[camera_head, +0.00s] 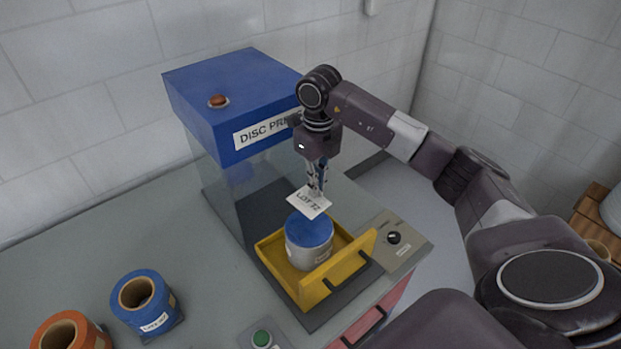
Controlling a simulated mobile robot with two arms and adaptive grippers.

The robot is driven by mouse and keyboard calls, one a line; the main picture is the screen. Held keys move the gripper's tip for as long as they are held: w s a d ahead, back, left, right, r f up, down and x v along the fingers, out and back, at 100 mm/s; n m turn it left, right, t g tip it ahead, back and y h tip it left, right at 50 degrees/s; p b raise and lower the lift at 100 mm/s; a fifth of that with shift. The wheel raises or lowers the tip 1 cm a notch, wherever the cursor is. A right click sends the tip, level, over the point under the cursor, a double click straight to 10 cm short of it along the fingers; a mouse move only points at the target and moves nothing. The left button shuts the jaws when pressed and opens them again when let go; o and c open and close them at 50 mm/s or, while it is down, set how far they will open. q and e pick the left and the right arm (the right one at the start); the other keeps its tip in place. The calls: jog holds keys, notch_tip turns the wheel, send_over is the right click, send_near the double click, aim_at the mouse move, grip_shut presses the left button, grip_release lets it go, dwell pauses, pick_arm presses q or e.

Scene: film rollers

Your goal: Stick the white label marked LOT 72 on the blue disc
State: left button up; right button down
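The white label marked LOT 72 (309,203) is at the fingertips of my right gripper (316,192), which is shut on its upper edge. The label is tilted and hangs just above the blue disc, overlapping its far edge in the picture; I cannot tell whether they touch. The blue disc (309,231) is the top of a grey cylinder (308,255) standing in the yellow drawer (277,276). My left gripper is not in view.
The blue disc press (230,95) stands behind the drawer. A knob panel (393,240) lies to the right. A blue roll (143,302) and an orange roll (68,333) stand at the front left, and a green button (262,338) is at the front.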

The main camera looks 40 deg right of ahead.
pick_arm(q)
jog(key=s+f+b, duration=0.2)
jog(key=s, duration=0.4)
pick_arm(e)
jog(key=shift+s+f, duration=0.25)
jog(key=shift+f, duration=0.35)
jog(key=shift+s+f, duration=0.25)
jog(key=shift+f, duration=0.3)
jog(key=b, duration=0.3)
send_over(318, 218)
notch_tip(318, 218, down, 4)
jog(key=shift+w+f, duration=0.1)
jog(key=shift+f, duration=0.7)
jog(key=shift+f+b, duration=0.15)
jog(key=shift+b, duration=0.2)
pick_arm(q)
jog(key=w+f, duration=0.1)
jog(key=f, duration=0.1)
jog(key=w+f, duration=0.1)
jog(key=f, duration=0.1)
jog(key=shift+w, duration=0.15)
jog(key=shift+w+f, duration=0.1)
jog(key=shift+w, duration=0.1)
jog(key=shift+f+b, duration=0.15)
jog(key=shift+b, duration=0.15)
pick_arm(e)
jog(key=shift+f, duration=0.3)
jog(key=c, duration=1.5)
grip_release()
jog(key=shift+r, duration=0.1)
